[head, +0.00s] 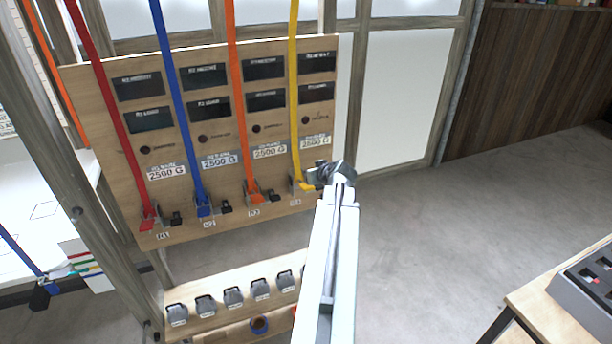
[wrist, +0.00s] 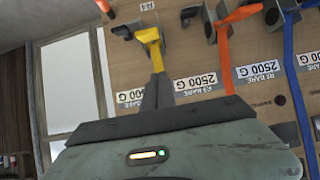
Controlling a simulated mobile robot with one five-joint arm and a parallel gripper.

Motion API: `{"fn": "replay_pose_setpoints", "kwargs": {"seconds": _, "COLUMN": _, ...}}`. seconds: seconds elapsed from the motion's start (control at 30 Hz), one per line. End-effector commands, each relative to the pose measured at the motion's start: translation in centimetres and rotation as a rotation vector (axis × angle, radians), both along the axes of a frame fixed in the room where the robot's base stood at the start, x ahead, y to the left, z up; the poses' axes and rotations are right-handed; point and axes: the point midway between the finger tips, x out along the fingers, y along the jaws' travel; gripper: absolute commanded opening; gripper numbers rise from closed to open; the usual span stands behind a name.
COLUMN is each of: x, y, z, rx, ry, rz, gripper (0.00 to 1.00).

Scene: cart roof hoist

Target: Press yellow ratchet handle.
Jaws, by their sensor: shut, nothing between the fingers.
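The yellow ratchet handle (head: 306,187) sits at the lower end of the yellow strap (head: 295,90), on the rightmost ratchet of the wooden board. In the wrist view, which is upside down, the yellow handle (wrist: 151,38) is at upper centre-left, under the label R4. My gripper (head: 323,172) is just right of the handle in the head view, partly covering that ratchet. In the wrist view my gripper's grey fingers (wrist: 158,86) are together and empty, with the tips close to the yellow piece. I cannot tell whether they touch it.
Red (head: 148,222), blue (head: 204,207) and orange (head: 256,196) ratchets stand left along the wooden board (head: 100,100). Dark displays are above them. A lower shelf holds several grey blocks (head: 234,297). The floor to the right is open, with a table (head: 545,305) at lower right.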

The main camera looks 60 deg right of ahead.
Motion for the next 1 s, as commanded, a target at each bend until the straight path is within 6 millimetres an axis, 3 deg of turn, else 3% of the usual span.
{"fn": "replay_pose_setpoints", "kwargs": {"seconds": 0.1, "x": -0.7, "y": -0.6, "z": 0.3, "rx": -0.010, "ry": -0.005, "rz": -0.013, "gripper": 0.00}}
{"fn": "replay_pose_setpoints", "kwargs": {"seconds": 0.53, "x": 0.2, "y": -1.0, "z": -0.6, "rx": -0.007, "ry": -0.003, "rz": -0.008, "gripper": 0.00}}
{"fn": "replay_pose_setpoints", "kwargs": {"seconds": 1.0, "x": 6.4, "y": -5.6, "z": -5.9, "rx": -0.007, "ry": -0.004, "rz": -0.006, "gripper": 0.00}}
